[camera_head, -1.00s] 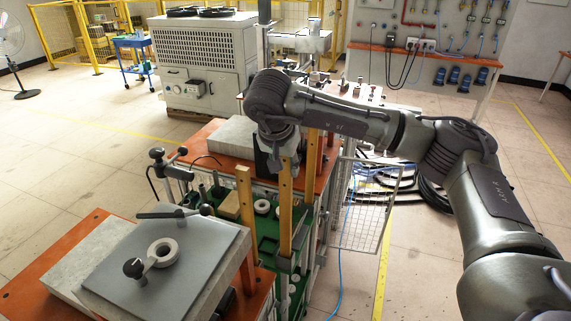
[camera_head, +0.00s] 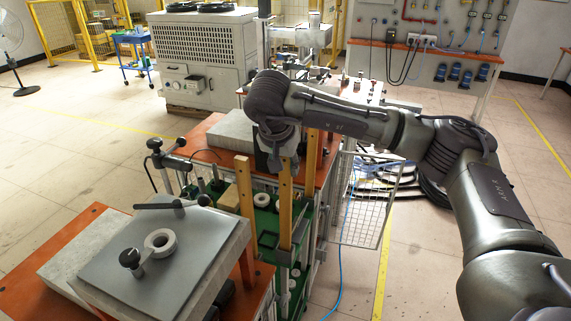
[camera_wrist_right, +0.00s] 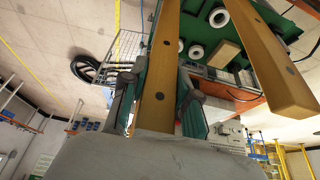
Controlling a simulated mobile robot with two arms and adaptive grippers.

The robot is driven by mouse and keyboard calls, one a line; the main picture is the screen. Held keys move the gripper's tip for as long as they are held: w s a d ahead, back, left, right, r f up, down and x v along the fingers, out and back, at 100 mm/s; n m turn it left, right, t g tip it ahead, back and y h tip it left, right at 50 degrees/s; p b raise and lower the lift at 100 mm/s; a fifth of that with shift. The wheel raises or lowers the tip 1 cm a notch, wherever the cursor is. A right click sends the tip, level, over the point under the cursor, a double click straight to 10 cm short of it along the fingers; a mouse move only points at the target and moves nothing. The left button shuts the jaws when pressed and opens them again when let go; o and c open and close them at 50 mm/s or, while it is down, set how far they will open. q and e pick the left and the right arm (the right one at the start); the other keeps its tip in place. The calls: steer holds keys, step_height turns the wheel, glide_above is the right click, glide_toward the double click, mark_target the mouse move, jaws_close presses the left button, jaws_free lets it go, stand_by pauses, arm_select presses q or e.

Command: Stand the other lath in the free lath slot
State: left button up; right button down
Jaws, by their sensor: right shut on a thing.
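My right gripper (camera_head: 277,165) is shut on a long yellow lath (camera_head: 285,206), which hangs upright below my wrist in the head view. In the right wrist view this lath (camera_wrist_right: 157,85) lies between the two fingers of the right gripper (camera_wrist_right: 160,100). The held lath's lower end is near a dark holder at the green rack (camera_head: 266,222); I cannot tell whether it is inside a slot. Another lath (camera_head: 245,205) stands upright to its left, and it also shows in the right wrist view (camera_wrist_right: 262,55). My left gripper is out of view.
A grey plate (camera_head: 190,245) with a white ring (camera_head: 160,242) is at the front left. An orange-topped bench (camera_head: 205,145) is behind the rack. A wire-mesh panel (camera_head: 362,200) stands to the right, with a blue cable on the floor.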

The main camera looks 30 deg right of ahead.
steer(key=c, duration=0.8)
jaws_free()
steer(key=shift+o, duration=0.2)
steer(key=shift+r, duration=0.1)
steer(key=v, duration=1.1)
steer(key=shift+r, duration=0.35)
steer(key=shift+s+a, duration=0.1)
steer(key=shift+s, duration=0.05)
